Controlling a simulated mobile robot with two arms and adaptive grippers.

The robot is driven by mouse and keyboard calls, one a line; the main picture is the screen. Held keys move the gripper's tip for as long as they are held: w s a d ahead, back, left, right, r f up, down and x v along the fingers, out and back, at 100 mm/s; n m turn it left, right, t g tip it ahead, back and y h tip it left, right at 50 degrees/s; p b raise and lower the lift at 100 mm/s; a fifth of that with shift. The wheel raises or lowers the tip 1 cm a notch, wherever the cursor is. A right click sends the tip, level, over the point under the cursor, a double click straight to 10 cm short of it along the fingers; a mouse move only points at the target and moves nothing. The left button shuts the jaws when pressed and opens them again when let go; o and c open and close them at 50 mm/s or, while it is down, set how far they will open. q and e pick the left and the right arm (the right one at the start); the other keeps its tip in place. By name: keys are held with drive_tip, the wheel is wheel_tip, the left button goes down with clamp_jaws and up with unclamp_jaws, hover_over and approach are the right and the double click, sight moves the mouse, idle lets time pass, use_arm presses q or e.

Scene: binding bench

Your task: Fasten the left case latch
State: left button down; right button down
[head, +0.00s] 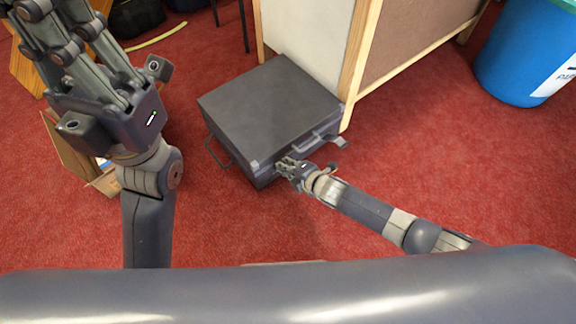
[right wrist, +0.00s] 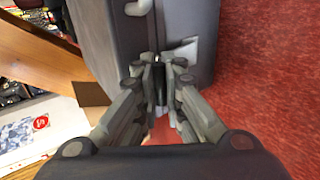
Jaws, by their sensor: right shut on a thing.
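The dark grey case (head: 268,100) lies flat on the red carpet in the head view, lid down. My right gripper (head: 284,163) is at the lower part of its front side, near the left front corner. In the right wrist view the case (right wrist: 105,40) fills the upper middle, and a pale metal latch plate (right wrist: 187,52) shows on it. My right gripper (right wrist: 160,82) is shut at this plate; its fingers hide most of the latch. Whether the latch is hooked cannot be seen. My left gripper (head: 62,25) is raised at upper left, away from the case, fingertips cut off by the frame.
A wooden-framed panel unit (head: 352,65) stands right behind the case. A blue bin (head: 515,55) is at the upper right. Red carpet (head: 225,225) in front is clear.

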drive_tip(key=shift+w+r, duration=0.1)
idle(0.3)
drive_tip(key=c, duration=1.7)
unclamp_jaws()
drive_tip(key=v, duration=1.2)
